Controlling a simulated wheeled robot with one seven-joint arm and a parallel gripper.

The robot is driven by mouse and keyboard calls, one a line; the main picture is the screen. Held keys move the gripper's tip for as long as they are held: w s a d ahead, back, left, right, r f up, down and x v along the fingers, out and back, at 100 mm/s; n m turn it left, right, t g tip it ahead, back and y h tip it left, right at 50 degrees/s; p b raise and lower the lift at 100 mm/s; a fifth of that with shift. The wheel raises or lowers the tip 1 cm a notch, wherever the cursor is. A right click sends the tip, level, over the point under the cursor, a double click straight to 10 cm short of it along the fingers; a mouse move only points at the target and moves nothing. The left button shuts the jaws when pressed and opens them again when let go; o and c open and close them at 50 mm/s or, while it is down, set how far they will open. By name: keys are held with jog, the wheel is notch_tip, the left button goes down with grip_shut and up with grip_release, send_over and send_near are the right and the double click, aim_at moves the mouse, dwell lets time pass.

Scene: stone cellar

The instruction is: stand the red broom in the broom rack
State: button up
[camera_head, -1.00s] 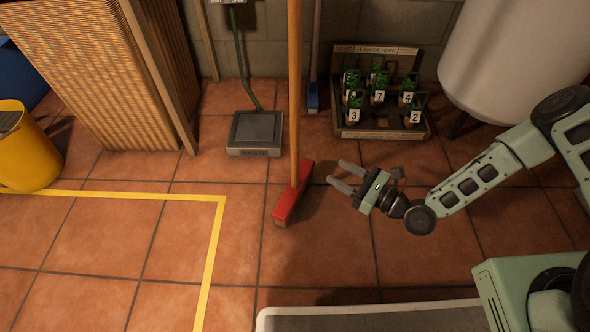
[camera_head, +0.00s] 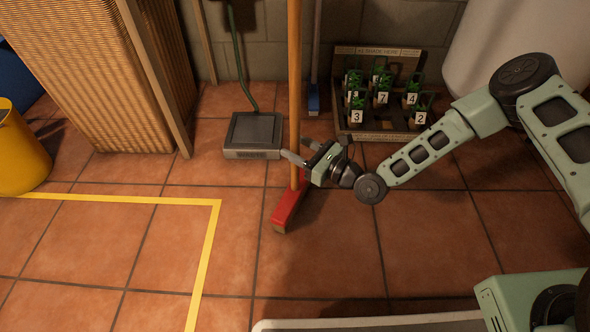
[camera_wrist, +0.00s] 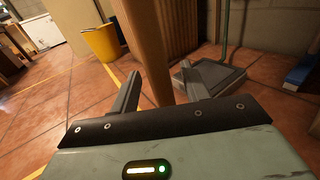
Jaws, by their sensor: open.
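The red broom stands upright, its red head (camera_head: 290,207) on the tile floor and its wooden handle (camera_head: 294,70) rising out of the top of the head view. My gripper (camera_head: 294,148) is open at the lower handle, a little above the head. In the wrist view the handle (camera_wrist: 146,45) passes between the two fingers of my gripper (camera_wrist: 158,72), with the jaws not closed on it. The red head is hidden in the wrist view. I cannot make out the broom rack in either view.
A dustpan (camera_head: 253,134) with a green handle and a blue brush (camera_head: 313,100) stand by the wall. A plant tray (camera_head: 380,128) is at the back right, a yellow bucket (camera_head: 20,155) at left. Yellow tape (camera_head: 211,240) marks the floor, which is clear in front.

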jog(key=shift+w+a, duration=0.25)
jog(key=shift+a, duration=0.1)
grip_shut()
dwell(1.2)
jog(key=shift+r, duration=0.15)
